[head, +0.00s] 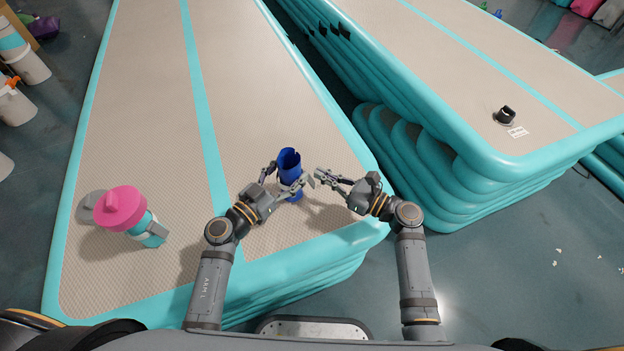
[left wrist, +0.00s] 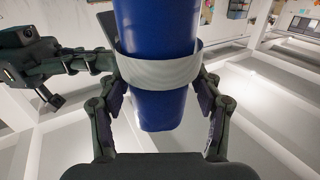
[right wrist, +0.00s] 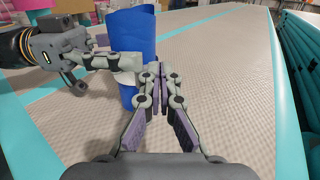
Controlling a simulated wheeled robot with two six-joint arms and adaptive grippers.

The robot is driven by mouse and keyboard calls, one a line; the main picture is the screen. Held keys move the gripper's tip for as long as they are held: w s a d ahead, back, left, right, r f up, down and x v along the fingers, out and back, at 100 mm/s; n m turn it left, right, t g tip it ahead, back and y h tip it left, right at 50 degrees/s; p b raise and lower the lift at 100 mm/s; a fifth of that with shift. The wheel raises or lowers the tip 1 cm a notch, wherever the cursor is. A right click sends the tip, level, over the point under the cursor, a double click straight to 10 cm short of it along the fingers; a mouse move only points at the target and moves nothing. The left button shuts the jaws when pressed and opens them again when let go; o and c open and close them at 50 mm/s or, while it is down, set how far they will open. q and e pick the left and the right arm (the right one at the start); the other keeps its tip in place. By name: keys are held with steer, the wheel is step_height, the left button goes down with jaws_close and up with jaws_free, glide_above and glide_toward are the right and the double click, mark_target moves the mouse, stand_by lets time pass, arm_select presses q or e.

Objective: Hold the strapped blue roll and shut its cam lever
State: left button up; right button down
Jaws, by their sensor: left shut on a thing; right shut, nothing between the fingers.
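The blue roll (head: 289,162) stands upright on the near end of the beige mat. A pale strap (left wrist: 158,71) wraps around it. My left gripper (head: 286,181) is shut on the roll, one finger on each side, as the left wrist view shows (left wrist: 158,84). My right gripper (head: 316,177) is shut and empty just right of the roll. In the right wrist view its closed fingertips (right wrist: 160,76) are in front of the roll's right edge. In the left wrist view it reaches toward the strap's left edge; contact is unclear. I cannot make out the cam lever.
The beige mat (head: 140,60) has turquoise edges. The mat behind the roll is clear.

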steer(key=shift+r, duration=0.2)
steer(key=shift+a+r, duration=0.2)
steer(key=shift+r, duration=0.35)
steer(key=shift+a+r, duration=0.15)
steer(key=shift+r, duration=0.4)
steer(key=shift+r, duration=0.2)
steer(key=shift+a+r, duration=0.1)
steer(key=shift+a, duration=0.25)
steer(key=shift+a+r, duration=0.25)
steer(key=shift+a, duration=0.4)
steer(key=shift+a+r, duration=0.2)
steer(key=shift+a, duration=0.45)
steer(key=shift+f, duration=0.1)
